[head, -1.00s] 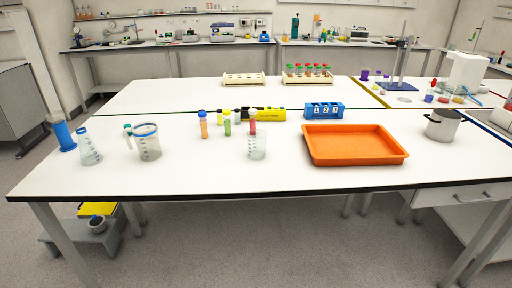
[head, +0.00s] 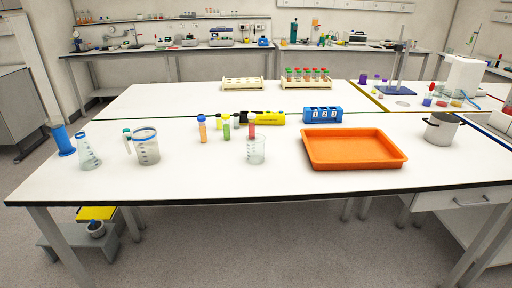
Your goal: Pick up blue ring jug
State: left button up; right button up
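The blue ring jug (head: 147,150) is a clear jug with a blue band round its rim. It stands upright on the left part of the white table (head: 220,182). A teal-capped item (head: 128,141) is at its left side, and I cannot tell whether the two touch. A clear flask with a blue neck (head: 88,152) stands further left. Neither of my grippers is in view.
A blue cylinder (head: 62,140) stands at the far left. Capped tubes (head: 202,131) and a clear beaker (head: 256,151) are right of the jug. An orange tray (head: 352,160) and a metal pot (head: 440,130) are further right. The table front is clear.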

aim_at(145, 139)
jog(key=i+j+z, duration=0.2)
jog(key=j+z, duration=0.15)
jog(key=j, duration=0.3)
jog(key=i+j+z, duration=0.15)
jog(key=j+z, duration=0.15)
jog(key=j, duration=0.35)
jog(key=j+z, duration=0.35)
jog(key=j, duration=0.3)
jog(key=i, duration=0.05)
